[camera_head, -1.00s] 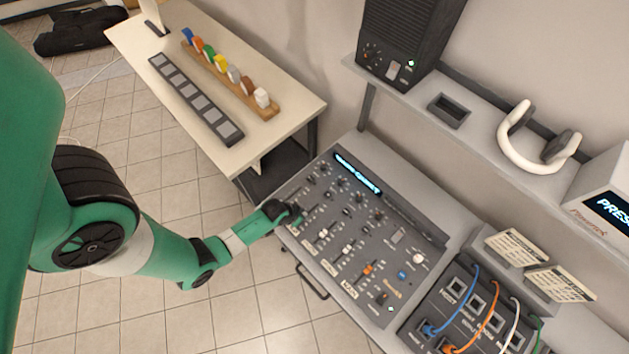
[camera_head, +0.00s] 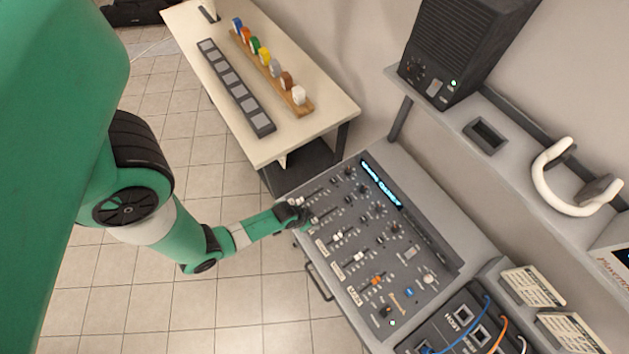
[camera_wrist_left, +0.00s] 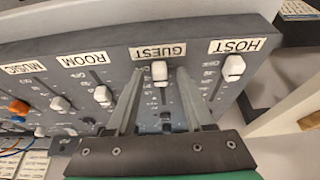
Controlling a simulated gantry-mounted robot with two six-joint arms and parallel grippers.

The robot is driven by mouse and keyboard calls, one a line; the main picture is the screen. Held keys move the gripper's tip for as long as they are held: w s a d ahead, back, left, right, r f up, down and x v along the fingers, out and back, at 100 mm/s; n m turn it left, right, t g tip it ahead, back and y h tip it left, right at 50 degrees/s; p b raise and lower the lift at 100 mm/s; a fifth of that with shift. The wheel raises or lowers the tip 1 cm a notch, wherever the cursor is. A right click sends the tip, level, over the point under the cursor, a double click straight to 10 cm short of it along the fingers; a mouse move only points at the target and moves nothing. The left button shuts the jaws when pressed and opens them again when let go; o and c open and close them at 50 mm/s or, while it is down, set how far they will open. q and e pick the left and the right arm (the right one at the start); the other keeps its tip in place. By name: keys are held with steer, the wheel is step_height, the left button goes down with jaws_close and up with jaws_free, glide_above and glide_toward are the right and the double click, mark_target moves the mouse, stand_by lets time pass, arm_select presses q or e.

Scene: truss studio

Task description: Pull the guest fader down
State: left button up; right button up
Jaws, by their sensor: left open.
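The guest fader (camera_wrist_left: 160,72) is a white cap in the left wrist view, just below the GUEST label (camera_wrist_left: 158,50), near that end of its slot. My left gripper (camera_wrist_left: 159,80) is open, with one finger on each side of this cap. I cannot tell whether either finger touches it. In the head view my left gripper (camera_head: 302,214) is low over the near left part of the grey mixing console (camera_head: 405,232) and hides the guest fader. My right gripper is not in view.
The host fader (camera_wrist_left: 233,67) and room fader (camera_wrist_left: 103,95) flank the guest fader. An orange fader (camera_head: 376,281) is farther along. A patch panel with cables (camera_head: 460,318) is at the lower right. A pale table (camera_head: 300,140) stands behind, with a gap between.

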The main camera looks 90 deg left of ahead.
arm_select(q)
steer(key=p+v, duration=0.4)
steer(key=v, duration=0.7)
steer(key=shift+r, duration=0.25)
steer(key=shift+d+p, duration=0.1)
steer(key=shift+p, duration=0.2)
